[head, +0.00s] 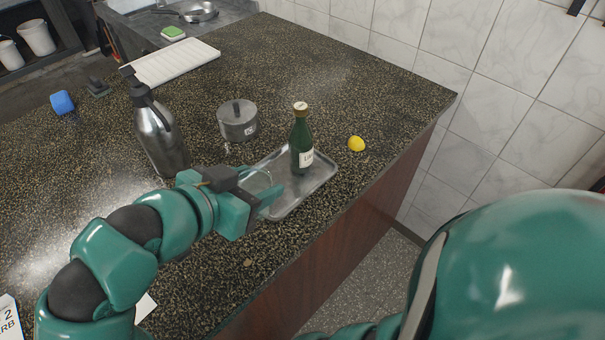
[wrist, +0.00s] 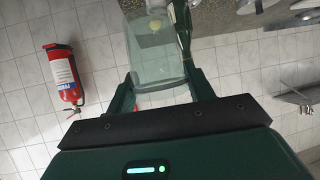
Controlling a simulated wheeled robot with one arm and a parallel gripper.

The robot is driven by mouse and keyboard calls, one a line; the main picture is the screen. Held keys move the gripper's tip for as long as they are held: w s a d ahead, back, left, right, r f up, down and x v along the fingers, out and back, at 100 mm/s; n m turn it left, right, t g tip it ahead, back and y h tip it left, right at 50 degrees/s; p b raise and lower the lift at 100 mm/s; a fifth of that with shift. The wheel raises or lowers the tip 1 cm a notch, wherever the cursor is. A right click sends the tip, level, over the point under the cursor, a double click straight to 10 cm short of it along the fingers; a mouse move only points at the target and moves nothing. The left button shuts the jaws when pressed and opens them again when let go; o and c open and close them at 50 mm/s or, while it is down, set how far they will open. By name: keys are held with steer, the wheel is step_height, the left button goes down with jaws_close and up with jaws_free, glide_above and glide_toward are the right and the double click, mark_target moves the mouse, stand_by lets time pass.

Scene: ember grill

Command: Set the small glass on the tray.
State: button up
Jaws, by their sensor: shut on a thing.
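The small clear glass (head: 257,181) is held between the fingers of my gripper (head: 262,187), at the left part of the metal tray (head: 318,184). The wrist view also shows the glass (wrist: 155,65) between both fingers of my gripper (wrist: 162,88). My gripper is shut on it. The gripper hides part of the glass and the tray's left end. I cannot tell whether the glass touches the tray. A dark green bottle (head: 301,142) with a cork-coloured top stands upright on the tray, right of the glass.
A white board (head: 170,63) lies farther back. The counter's edge runs close along the tray's right side.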

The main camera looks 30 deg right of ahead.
steer(key=shift+w+d+f, duration=0.1)
steer(key=shift+w, duration=0.25)
steer(key=w+d+f+p, duration=0.1)
steer(key=w+d+f, duration=0.1)
steer(key=w+f, duration=0.1)
steer(key=w+d+f+p, duration=0.1)
steer(key=w+d+f, duration=0.1)
steer(key=w+f, duration=0.2)
steer(key=w+d+f+p, duration=0.1)
steer(key=w+d+f, duration=0.1)
steer(key=w+f, duration=0.2)
steer(key=shift+w+d, duration=0.1)
steer(key=shift+w, duration=0.2)
steer(key=shift+f, duration=0.85)
steer(key=shift+f, duration=0.1)
steer(key=o, duration=1)
